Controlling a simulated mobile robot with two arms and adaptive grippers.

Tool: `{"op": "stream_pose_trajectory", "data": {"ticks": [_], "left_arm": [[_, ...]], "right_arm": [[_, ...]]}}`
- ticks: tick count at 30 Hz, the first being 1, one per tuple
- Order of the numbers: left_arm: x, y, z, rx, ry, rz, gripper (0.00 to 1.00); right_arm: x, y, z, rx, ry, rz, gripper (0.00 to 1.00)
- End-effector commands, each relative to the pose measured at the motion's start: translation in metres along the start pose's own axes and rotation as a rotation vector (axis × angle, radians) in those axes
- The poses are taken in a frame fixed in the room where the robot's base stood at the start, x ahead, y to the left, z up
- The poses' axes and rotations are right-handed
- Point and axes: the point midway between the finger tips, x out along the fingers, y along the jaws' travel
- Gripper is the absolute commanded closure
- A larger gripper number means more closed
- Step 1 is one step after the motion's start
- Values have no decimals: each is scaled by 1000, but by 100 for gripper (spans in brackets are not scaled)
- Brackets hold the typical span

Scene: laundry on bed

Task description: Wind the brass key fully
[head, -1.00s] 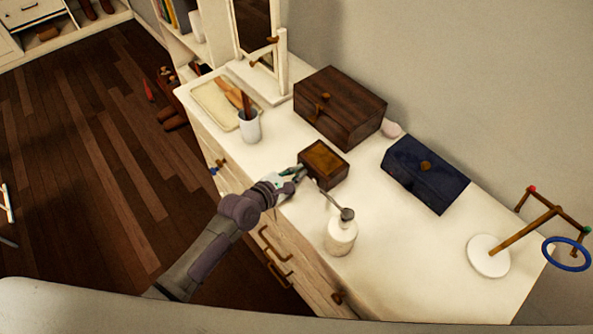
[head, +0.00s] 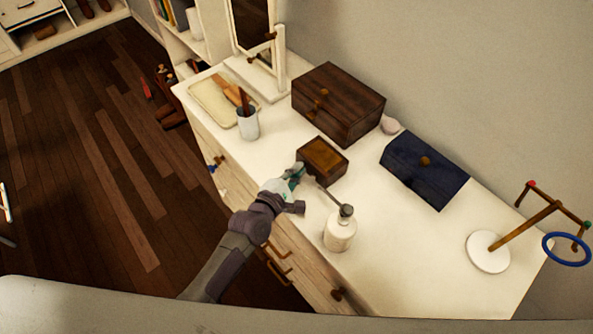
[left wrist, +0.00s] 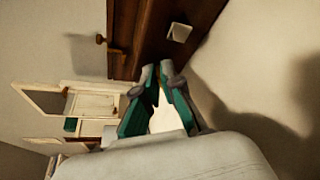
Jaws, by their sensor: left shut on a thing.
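A small brown wooden box (head: 323,158) with a lighter top panel sits on the white dresser in the head view. My left gripper (head: 297,172) is at the near left side of this box. In the left wrist view, its two fingertips (left wrist: 162,70) are close together at a dark brown wooden surface (left wrist: 160,35). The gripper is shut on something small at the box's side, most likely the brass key. The key itself is hidden by the fingers in both views. My right gripper is not in view.
On the dresser (head: 385,285), a white pump bottle (head: 340,232) stands close to the right of my gripper. A large dark wooden box (head: 338,105), a navy box (head: 425,172), a white cup (head: 248,125) and a hoop stand (head: 488,252) are around. The front right top is clear.

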Motion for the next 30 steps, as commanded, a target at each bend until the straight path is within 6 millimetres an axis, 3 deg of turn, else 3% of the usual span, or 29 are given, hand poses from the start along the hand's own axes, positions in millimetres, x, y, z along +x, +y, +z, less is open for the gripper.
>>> {"op": "stream_pose_trajectory", "data": {"ticks": [11, 15, 17, 26, 30], "left_arm": [[0, -1, 0, 5, 0, 0, 100], [0, -1, 0, 5, 0, 0, 76], [0, -1, 0, 5, 0, 0, 69], [-2, -1, 0, 5, 0, 1, 69], [-15, -2, -1, 4, 1, 1, 69]], "right_arm": [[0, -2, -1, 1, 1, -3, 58], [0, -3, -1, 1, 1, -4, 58], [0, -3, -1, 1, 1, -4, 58], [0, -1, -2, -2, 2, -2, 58], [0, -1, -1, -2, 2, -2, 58]]}}
